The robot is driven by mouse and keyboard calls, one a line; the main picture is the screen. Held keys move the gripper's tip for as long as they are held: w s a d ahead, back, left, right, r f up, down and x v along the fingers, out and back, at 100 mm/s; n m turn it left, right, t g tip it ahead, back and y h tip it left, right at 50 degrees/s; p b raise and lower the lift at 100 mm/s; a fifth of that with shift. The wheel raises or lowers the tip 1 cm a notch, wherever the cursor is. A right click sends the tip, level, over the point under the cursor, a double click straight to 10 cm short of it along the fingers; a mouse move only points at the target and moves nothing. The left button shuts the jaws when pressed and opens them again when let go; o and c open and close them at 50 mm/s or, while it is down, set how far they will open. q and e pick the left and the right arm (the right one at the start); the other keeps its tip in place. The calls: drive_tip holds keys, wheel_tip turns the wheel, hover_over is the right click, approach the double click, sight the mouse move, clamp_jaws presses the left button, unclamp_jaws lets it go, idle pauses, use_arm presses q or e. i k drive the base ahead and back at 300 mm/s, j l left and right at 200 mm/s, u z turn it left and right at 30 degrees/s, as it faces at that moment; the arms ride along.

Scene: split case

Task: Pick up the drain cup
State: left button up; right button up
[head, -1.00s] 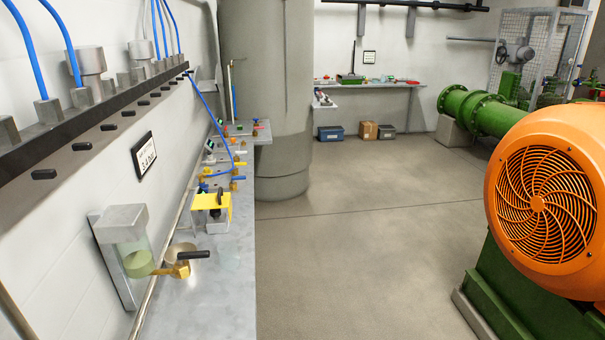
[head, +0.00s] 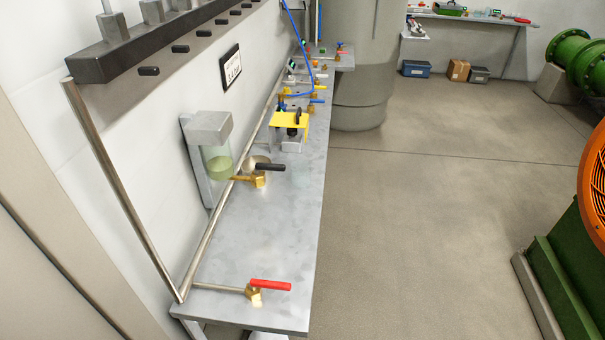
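A small round metallic thing (head: 252,161), perhaps the drain cup, sits behind a brass valve with a black handle (head: 258,178) on the grey bench. The valve hides part of it, so I cannot tell its full shape. Next to it on the wall is a grey-capped clear bowl with green liquid (head: 217,160). Neither of my grippers is in view.
The long narrow bench (head: 270,230) runs along the left wall. A red-handled brass valve (head: 262,288) is on its near end. A yellow bracket (head: 290,121) stands farther back.

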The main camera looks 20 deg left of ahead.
sight(300, 169)
drive_tip(key=l+u, duration=0.5)
drive_tip(key=l, duration=0.2)
drive_tip(key=l+u, duration=0.45)
drive_tip(key=l, duration=0.3)
drive_tip(key=i+l+u, duration=0.15)
drive_tip(key=l+u, duration=0.2)
drive_tip(key=i+l+u, duration=0.15)
drive_tip(key=l+u, duration=0.15)
drive_tip(key=i+l+u, duration=0.35)
drive_tip(key=l+u, duration=0.15)
drive_tip(key=l, duration=0.2)
drive_tip(key=i+l+u, duration=0.1)
drive_tip(key=l+u, duration=0.15)
drive_tip(key=l, duration=0.15)
drive_tip(key=l+u, duration=0.25)
drive_tip(key=l, duration=0.15)
drive_tip(key=i, duration=0.05)
